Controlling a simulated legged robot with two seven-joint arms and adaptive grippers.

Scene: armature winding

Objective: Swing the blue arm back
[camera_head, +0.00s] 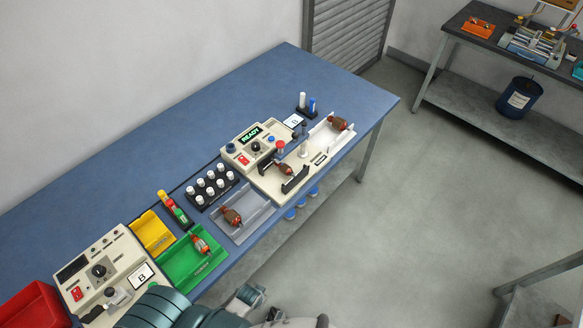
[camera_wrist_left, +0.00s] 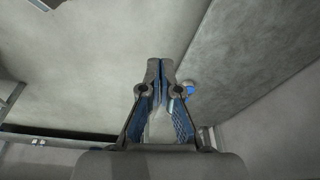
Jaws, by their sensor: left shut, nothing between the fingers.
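The winding machine (camera_head: 262,182) stands on the blue table in the head view, with a lit READY display (camera_head: 250,134). A brown-red armature (camera_head: 285,168) lies between its dark supports. A red knob (camera_head: 280,145) and a slim dark post (camera_head: 304,129) stand above it. The blue arm is too small to pick out with certainty. My left gripper (camera_wrist_left: 160,68) is shut and empty in the left wrist view, pointing over grey floor. Parts of my own arm cover the bottom of the head view.
A grey tray (camera_head: 262,212) and a green tray (camera_head: 215,262) each hold an armature. A yellow bin (camera_head: 150,229), a black rack (camera_head: 198,201) of white-topped pieces and a tester (camera_head: 125,250) stand nearby. The table's far-left part (camera_head: 190,120) is clear.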

